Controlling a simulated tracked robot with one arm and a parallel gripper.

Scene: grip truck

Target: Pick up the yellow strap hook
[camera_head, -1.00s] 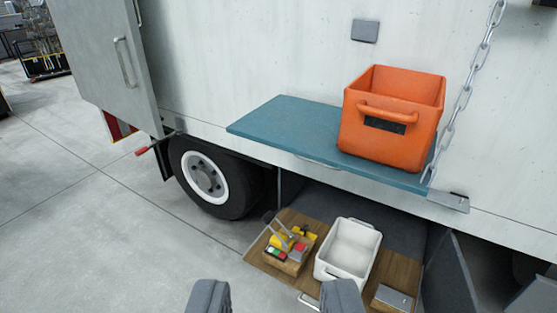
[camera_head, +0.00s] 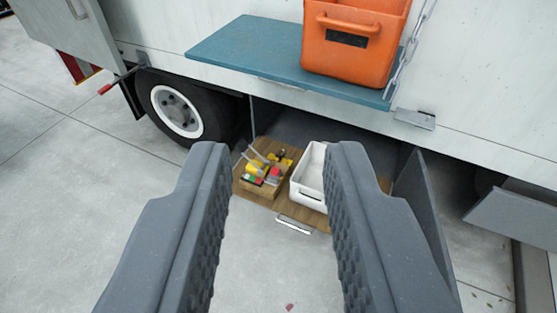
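Small yellow items (camera_head: 256,167) sit among red and green ones in a wooden tray (camera_head: 262,190) at the left of the pulled-out drawer under the truck. They are too small to tell which one is the strap hook. My gripper (camera_head: 277,155) is open and empty, its two dark grey fingers wide apart. It is in front of the drawer and apart from it. In the picture the yellow items show between the fingertips. The right finger hides part of the white bin and the drawer's right side.
A white bin (camera_head: 299,188) stands beside the tray in the drawer, which has a front handle (camera_head: 294,225). Above, a teal fold-down shelf (camera_head: 235,55) holds an orange crate (camera_head: 330,62). A chain (camera_head: 411,48) and grey panel (camera_head: 412,192) are at right. Floor in front is clear.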

